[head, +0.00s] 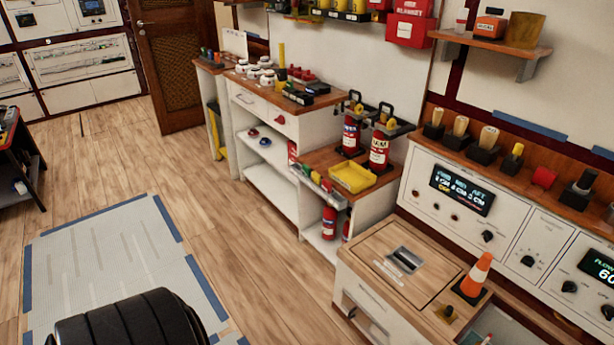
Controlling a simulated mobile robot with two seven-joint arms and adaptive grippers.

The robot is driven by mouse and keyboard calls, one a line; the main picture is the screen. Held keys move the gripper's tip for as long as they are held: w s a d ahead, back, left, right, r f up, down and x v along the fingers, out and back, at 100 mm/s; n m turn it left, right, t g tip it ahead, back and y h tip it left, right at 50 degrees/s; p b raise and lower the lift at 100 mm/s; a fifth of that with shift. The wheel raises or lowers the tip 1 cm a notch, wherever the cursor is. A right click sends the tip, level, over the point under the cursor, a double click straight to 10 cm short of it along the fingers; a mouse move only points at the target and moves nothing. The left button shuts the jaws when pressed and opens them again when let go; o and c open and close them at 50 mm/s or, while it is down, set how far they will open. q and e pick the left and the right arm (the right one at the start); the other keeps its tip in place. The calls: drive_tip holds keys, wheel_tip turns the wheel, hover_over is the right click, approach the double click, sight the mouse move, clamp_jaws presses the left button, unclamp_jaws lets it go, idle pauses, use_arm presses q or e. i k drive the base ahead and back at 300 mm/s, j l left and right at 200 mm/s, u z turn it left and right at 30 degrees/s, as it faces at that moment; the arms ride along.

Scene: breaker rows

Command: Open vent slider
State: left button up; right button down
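No part that I can clearly name as the vent slider shows in the head view. A recessed metal plate with a dark slot (404,260) is set in the wooden top of the low bench (376,242) at the lower right; I cannot tell whether it is a vent. A white control panel (520,222) with a lit display (461,190) and several black knobs stands behind that bench at the right. Neither gripper is in view.
An orange cone (475,274) stands on the bench's right part. A yellow tray (353,177) and red extinguishers (380,147) are on a middle cabinet. A grey mat (100,250) with blue edges lies on the wooden floor, which is clear towards the brown door (178,70).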

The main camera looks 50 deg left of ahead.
sight(356, 312)
drive_tip(key=u, duration=1.05)
